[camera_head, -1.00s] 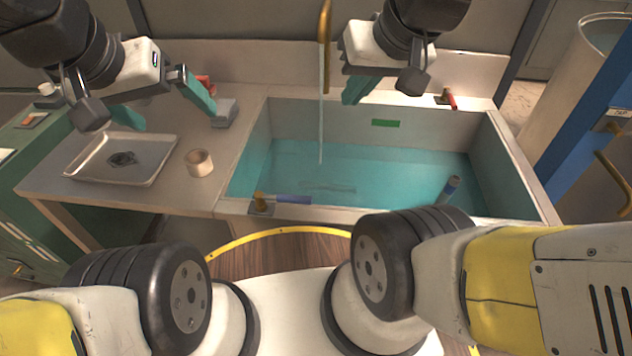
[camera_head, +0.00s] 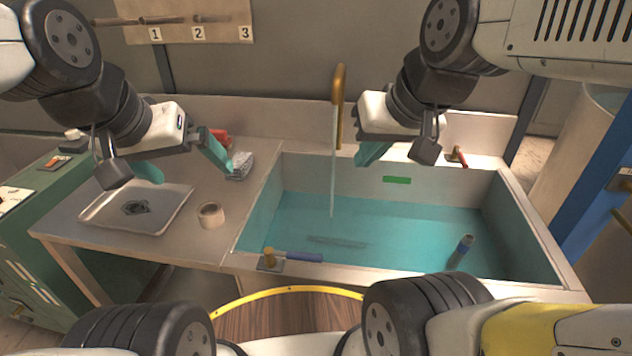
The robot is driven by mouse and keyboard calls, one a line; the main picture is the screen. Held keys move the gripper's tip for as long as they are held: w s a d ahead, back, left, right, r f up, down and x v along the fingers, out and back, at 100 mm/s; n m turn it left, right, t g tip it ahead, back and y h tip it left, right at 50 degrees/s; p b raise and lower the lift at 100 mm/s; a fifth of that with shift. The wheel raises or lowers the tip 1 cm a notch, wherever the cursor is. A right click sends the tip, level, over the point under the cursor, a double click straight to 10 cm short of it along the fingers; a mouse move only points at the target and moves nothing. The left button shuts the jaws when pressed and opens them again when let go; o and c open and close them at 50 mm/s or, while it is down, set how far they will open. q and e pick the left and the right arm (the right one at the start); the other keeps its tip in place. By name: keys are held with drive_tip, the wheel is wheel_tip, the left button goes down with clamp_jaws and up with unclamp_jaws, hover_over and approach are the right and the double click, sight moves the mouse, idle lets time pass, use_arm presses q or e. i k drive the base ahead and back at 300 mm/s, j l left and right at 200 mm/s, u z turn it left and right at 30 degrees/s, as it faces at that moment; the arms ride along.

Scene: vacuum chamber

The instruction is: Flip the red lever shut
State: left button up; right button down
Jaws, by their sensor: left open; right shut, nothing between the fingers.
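The red lever (camera_head: 462,158) sits on a small brass valve on the sink's back ledge, right of the faucet (camera_head: 338,105), its handle angled toward the front right. Water runs from the faucet into the sink. My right gripper (camera_head: 369,154) is shut and empty over the back of the sink, between the faucet and the red lever, touching neither. My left gripper (camera_head: 188,168) is open and empty above the counter, between the metal tray and a grey block. A second lever with a blue handle (camera_head: 300,257) lies along the sink's front edge.
The sink (camera_head: 520,215) holds teal water and a dark-tipped cylinder (camera_head: 461,250). The counter carries a metal tray (camera_head: 98,217), a tape roll (camera_head: 211,215), a grey block (camera_head: 240,165) and a red object (camera_head: 220,138). A blue frame (camera_head: 590,205) stands at right.

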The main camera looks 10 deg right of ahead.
sight(460, 158)
drive_tip(key=z, duration=1.4)
drive_tip(key=i+l+z, duration=0.15)
drive_tip(key=l+z, duration=0.15)
drive_tip(key=i+l+z, duration=0.25)
drive_tip(key=l, duration=0.15)
drive_tip(key=i+l+z, duration=0.15)
drive_tip(key=l+z, duration=0.15)
